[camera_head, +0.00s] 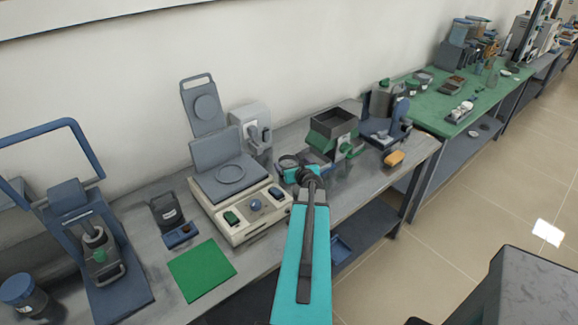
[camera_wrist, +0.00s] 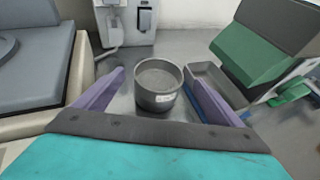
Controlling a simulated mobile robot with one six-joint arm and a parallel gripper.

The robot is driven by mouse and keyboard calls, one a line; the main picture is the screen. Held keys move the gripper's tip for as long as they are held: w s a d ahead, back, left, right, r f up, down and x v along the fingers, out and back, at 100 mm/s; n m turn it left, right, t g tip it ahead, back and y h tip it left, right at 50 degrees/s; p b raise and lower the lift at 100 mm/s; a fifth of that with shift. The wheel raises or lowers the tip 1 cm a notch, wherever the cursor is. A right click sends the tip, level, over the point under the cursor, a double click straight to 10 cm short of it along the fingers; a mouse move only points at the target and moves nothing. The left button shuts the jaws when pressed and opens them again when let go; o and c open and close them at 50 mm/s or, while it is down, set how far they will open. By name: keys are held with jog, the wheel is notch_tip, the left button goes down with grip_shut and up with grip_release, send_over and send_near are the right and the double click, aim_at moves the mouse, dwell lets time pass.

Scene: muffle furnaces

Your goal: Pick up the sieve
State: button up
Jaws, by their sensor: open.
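The sieve (camera_wrist: 158,88) is a round grey metal cup with a small white label on its front. It stands upright on the grey bench in the wrist view. My gripper (camera_wrist: 154,72) is open, with one purple finger to the left of the sieve and one to the right. A gap shows between the left finger and the sieve; the right finger is closer to its wall, and I cannot tell whether they touch.
A metal tray (camera_wrist: 218,84) lies close to the right finger, below a green and grey machine (camera_wrist: 265,50). A cream balance-like device (camera_head: 243,205) stands left of my arm. A white device (camera_wrist: 125,22) stands behind the sieve. A green mat (camera_head: 202,269) lies at the front left.

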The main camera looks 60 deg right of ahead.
aim_at(286, 156)
jog(key=shift+p+x, duration=0.75)
jog(key=shift+x, duration=1.55)
jog(key=shift+a+f, duration=0.1)
jog(key=shift+c, duration=0.2)
jog(key=c, duration=1.1)
jog(key=shift+c, duration=0.2)
jog(key=shift+r, duration=0.65)
jog(key=shift+s+a+r+b, duration=0.1)
jog(key=shift+s+r+b, duration=0.15)
jog(key=shift+r, duration=0.3)
jog(key=shift+s+a+r+b, duration=0.1)
jog(key=shift+s+r+b, duration=0.1)
jog(key=shift+r, duration=0.35)
jog(key=s+a+b, duration=0.2)
jog(key=s, duration=0.5)
jog(key=s+a+r+b, duration=0.1)
jog(key=s+a+b, duration=0.1)
jog(key=s, duration=0.5)
jog(key=shift+s+r+b, duration=0.25)
jog(key=shift+b, duration=0.05)
